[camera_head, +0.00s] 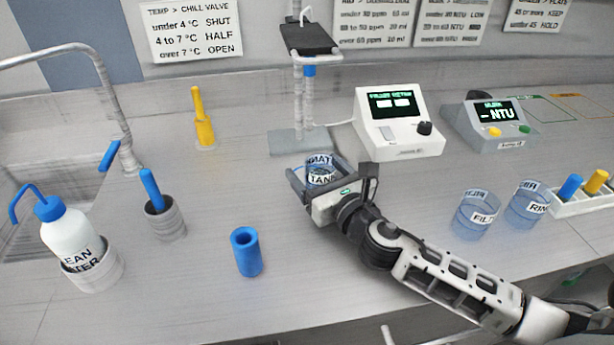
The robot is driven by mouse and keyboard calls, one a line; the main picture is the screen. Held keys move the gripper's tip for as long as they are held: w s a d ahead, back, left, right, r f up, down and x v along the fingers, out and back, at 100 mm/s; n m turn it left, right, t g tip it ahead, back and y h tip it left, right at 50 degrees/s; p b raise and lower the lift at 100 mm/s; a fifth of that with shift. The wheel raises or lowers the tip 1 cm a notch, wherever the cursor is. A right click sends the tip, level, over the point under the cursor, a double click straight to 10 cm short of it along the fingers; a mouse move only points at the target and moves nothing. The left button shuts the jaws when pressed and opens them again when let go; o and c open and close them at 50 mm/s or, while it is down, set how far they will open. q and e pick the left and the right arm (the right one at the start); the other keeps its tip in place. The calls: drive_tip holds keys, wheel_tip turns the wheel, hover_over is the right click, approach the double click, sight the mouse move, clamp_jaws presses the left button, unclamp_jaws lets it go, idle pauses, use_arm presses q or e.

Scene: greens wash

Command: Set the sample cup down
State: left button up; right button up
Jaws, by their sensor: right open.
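The sample cup (320,161) is a clear bluish cup with a white label that reads partly "TANK". It stands upright at the front of the grey stand base (284,142), in the middle of the counter. My right gripper (318,182) is open around the near side of the cup, with one finger to its left and the other to its right. The gripper body hides the cup's lower part, so I cannot tell whether the base plate or the counter bears it. My left gripper is out of view.
A white meter (400,150) and a grey NTU meter (490,124) stand right of the stand. Two labelled cups (475,217) (526,206) are at right. A blue tube (246,252), grey holder (165,222) and wash bottle (72,238) stand left, near the sink (50,180).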

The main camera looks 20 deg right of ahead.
drive_tip(key=shift+w+f, duration=0.1)
drive_tip(key=shift+w, duration=0.65)
drive_tip(key=shift+s, duration=0.25)
drive_tip(key=shift+c, duration=1.2)
drive_tip(key=c, duration=0.9)
drive_tip(key=shift+c, duration=0.4)
drive_tip(key=shift+r, duration=0.2)
